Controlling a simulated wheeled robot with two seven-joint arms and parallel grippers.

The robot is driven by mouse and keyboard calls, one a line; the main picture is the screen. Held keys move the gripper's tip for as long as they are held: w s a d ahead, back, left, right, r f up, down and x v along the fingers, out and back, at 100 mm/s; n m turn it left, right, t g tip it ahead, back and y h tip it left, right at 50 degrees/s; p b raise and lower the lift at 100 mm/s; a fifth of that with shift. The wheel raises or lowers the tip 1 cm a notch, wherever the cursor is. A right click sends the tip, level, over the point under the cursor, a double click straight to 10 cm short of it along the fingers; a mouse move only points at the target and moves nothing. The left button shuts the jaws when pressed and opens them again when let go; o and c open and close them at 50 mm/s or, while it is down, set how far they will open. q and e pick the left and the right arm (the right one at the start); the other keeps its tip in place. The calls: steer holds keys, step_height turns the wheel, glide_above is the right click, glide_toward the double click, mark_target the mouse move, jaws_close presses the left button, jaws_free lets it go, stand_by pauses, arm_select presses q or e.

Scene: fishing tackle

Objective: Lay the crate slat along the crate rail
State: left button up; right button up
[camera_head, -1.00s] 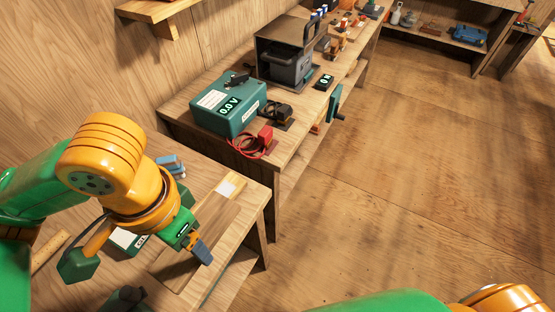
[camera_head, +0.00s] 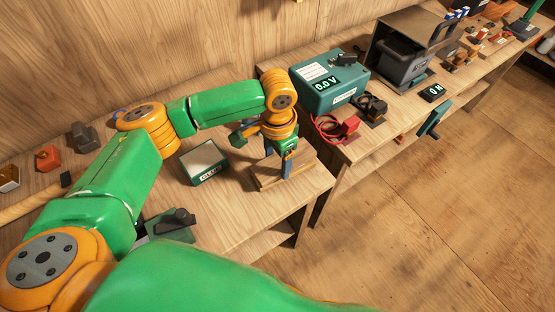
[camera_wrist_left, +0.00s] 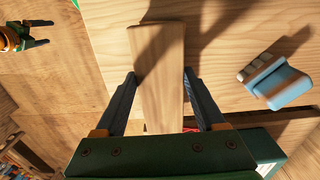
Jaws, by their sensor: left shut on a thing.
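My left gripper (camera_head: 287,176) points down over the near bench's front right part. In the left wrist view its two dark fingers (camera_wrist_left: 160,78) are shut on the crate slat (camera_wrist_left: 159,60), a flat, pale wooden strip between them. Its far end reaches past the fingertips. In the head view a wooden piece (camera_head: 266,181) shows under and beside the gripper; I cannot tell slat from rail there, nor whether they touch. My right gripper (camera_wrist_left: 38,33) shows at the upper left of the left wrist view, fingers apart and empty; it is outside the head view.
A small green box with a pale top (camera_head: 204,160) stands left of the gripper. A blue object (camera_wrist_left: 280,82) lies on the bench in the left wrist view. A teal meter (camera_head: 330,82) and red leads (camera_head: 337,127) sit on the farther bench. The floor at right is clear.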

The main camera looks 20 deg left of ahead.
mark_target(277, 163)
arm_select(q)
steer(key=shift+f, duration=0.55)
steer(key=shift+f, duration=0.15)
steer(key=o, duration=1.4)
step_height(277, 163, up, 12)
steer(key=b, duration=0.1)
steer(key=shift+r, duration=0.2)
